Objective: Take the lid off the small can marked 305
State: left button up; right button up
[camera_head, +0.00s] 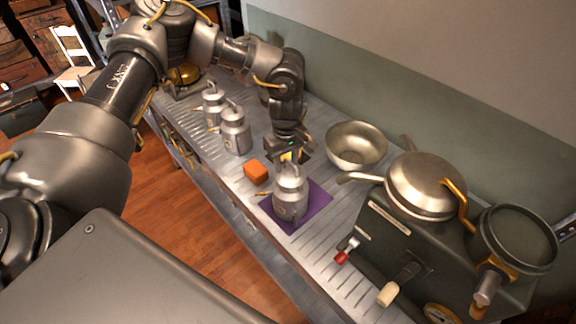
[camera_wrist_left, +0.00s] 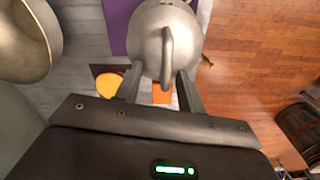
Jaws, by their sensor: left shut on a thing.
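A small metal can (camera_head: 290,204) stands upright on a purple mat (camera_head: 312,211) on the grey counter. I cannot read the number on it. Its lid (camera_head: 291,172) has an upright loop handle, and the lid appears to sit on the can. My left gripper (camera_head: 289,160) reaches down from behind and is shut on the lid at its handle. In the left wrist view the round lid (camera_wrist_left: 150,38) and its handle lie at the fingertips (camera_wrist_left: 163,78). The fingers partly hide the lid's near side. My right gripper is not in view.
Two similar metal cans (camera_head: 235,135) (camera_head: 212,108) stand further left on the counter. An orange block (camera_head: 255,171) lies beside the mat. A metal bowl (camera_head: 356,146) stands behind, and a dark stove with a lidded pan (camera_head: 425,184) stands at right.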

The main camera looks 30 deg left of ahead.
aim_at(283, 181)
pick_arm(q)
jog(key=shift+s+r+b, duration=0.1)
jog(key=shift+r+b, duration=0.05)
jog(key=shift+b, duration=0.25)
grip_shut()
notch_tip(283, 181, up, 3)
jog(key=shift+s+d+f+b, duration=0.1)
jog(key=shift+s+f+b, duration=0.05)
jog(key=shift+b, duration=0.4)
jog(key=s+d+r+b, duration=0.3)
jog(key=s+r, duration=0.6)
jog(key=s, duration=0.3)
jog(key=shift+s+d+r, duration=0.35)
jog(key=shift+d, duration=0.2)
